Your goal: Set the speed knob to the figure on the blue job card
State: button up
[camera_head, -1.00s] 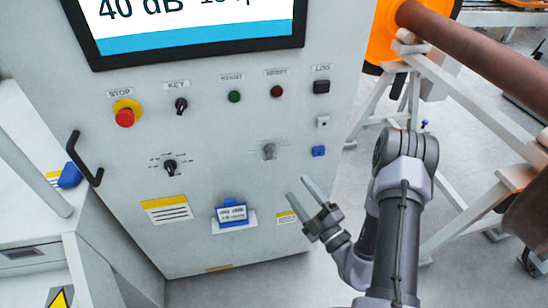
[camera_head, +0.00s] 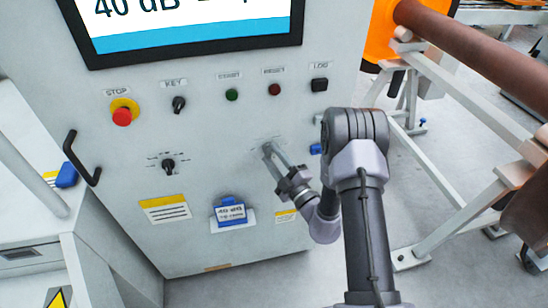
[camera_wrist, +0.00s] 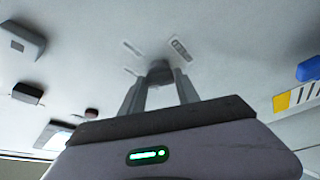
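A grey dial knob (camera_wrist: 159,70) on the cabinet front shows between my fingertips in the wrist view. In the head view my fingers cover most of it. My gripper (camera_head: 273,152) reaches the panel from the lower right. Its two fingers stand apart, one on each side of the knob (camera_wrist: 160,82); contact cannot be told. A second, black knob (camera_head: 168,166) with marks around it sits to the left. I cannot read which dial is speed.
Above are a screen (camera_head: 190,42), a red stop button (camera_head: 122,116), a key switch (camera_head: 178,104), and green (camera_head: 232,95) and dark red (camera_head: 275,89) buttons. A blue socket (camera_head: 315,149) sits close by my gripper. A white frame (camera_head: 450,90) stands at right.

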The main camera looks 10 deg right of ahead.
grip_shut()
jog(key=shift+r+p, duration=0.1)
jog(key=shift+p, duration=0.2)
jog(key=shift+r+n+g+p, duration=0.2)
jog(key=shift+n+g+p, duration=0.1)
jog(key=shift+n+p, duration=0.45)
jog(key=n+g+p, duration=0.1)
jog(key=n+p, duration=0.2)
jog(key=p, duration=0.1)
jog(key=shift+d+r, duration=0.1)
jog(key=shift+r, duration=0.1)
jog(key=n+g+p, duration=0.1)
jog(key=n+p, duration=0.2)
jog(key=shift+n+h+p, duration=0.25)
jog(key=shift+h+p, duration=0.05)
jog(key=shift+p, duration=0.05)
jog(key=shift+n+g+h+p, duration=0.5)
jog(key=shift+n+g+p, duration=0.2)
jog(key=shift+n+p, duration=0.55)
jog(key=shift+n, duration=0.35)
